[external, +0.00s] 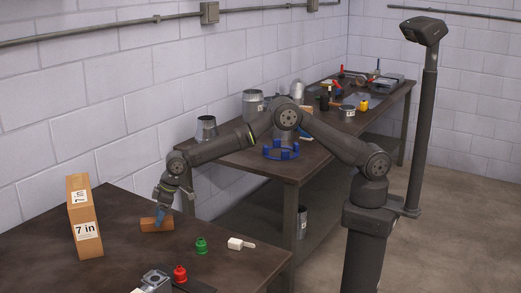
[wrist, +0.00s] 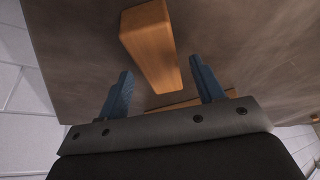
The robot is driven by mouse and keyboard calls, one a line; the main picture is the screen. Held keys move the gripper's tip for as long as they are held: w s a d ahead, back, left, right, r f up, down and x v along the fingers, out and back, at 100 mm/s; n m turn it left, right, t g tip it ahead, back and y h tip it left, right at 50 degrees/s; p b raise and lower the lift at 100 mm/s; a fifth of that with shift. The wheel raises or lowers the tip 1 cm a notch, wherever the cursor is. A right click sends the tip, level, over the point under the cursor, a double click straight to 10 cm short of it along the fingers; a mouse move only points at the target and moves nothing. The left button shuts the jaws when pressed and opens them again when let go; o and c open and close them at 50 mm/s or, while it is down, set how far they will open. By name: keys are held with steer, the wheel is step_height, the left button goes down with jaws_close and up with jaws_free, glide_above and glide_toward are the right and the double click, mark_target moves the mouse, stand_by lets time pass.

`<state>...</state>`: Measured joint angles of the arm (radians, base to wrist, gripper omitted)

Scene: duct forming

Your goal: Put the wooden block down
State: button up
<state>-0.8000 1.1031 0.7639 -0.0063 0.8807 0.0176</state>
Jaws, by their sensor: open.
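The wooden block (external: 152,225) lies on the dark near table (external: 100,280), to the right of the cardboard box. My gripper (external: 162,212) points down at the block's right part, its blue fingers close to the tabletop. In the wrist view, my gripper (wrist: 162,68) is open, with its two blue fingers apart. The wooden block (wrist: 150,45) shows between and beyond the fingertips, with gaps visible on both sides. Whether a finger touches the block cannot be told.
A cardboard box (external: 84,217) marked "7 in" stands left of the block. A second table (external: 262,165) holds metal duct parts and tools.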

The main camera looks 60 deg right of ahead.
steer(key=v, duration=0.9)
steer(key=shift+r, duration=0.25)
steer(key=shift+s+f, duration=0.1)
steer(key=x, duration=1.1)
steer(key=shift+a+f, duration=0.15)
steer(key=shift+f, duration=0.2)
steer(key=shift+r, duration=1.05)
